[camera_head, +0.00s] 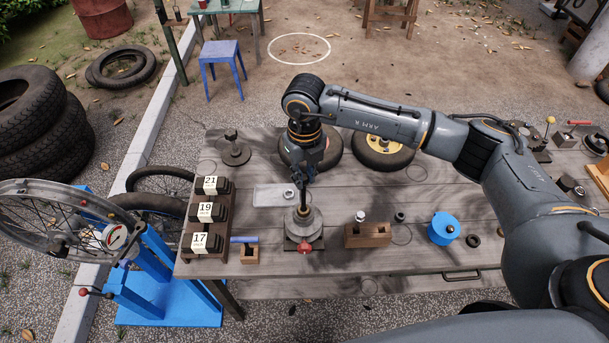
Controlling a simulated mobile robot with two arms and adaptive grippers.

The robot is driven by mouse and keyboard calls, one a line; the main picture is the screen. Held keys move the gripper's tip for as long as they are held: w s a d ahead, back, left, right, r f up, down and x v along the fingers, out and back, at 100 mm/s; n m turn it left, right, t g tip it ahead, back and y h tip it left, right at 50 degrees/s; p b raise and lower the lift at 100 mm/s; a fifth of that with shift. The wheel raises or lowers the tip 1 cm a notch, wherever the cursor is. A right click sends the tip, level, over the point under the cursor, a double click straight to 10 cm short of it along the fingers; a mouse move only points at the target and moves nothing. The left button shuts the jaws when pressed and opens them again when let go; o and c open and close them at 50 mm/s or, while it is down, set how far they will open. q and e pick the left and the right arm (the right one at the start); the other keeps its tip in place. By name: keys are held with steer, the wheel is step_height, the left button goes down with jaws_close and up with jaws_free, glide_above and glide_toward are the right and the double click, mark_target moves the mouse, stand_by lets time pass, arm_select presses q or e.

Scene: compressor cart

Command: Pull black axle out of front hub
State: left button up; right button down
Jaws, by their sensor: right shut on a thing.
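My right gripper (304,178) points down over the wooden bench and is shut on the black axle (303,200). The axle shows as a thin dark upright rod just below the fingers, and its upper end is hidden by them. Directly under it is the grey round front hub (303,224), on a dark holder with a red knob (304,249) at its front. The axle's lower end meets the hub; I cannot tell how deep it sits. My left gripper is not in view.
A rack (208,228) labelled 21, 19 and 17 stands left. Two small wheels (383,151) lie behind the gripper.

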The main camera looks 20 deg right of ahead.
steer(key=shift+r+p, duration=0.5)
steer(key=shift+r, duration=0.6)
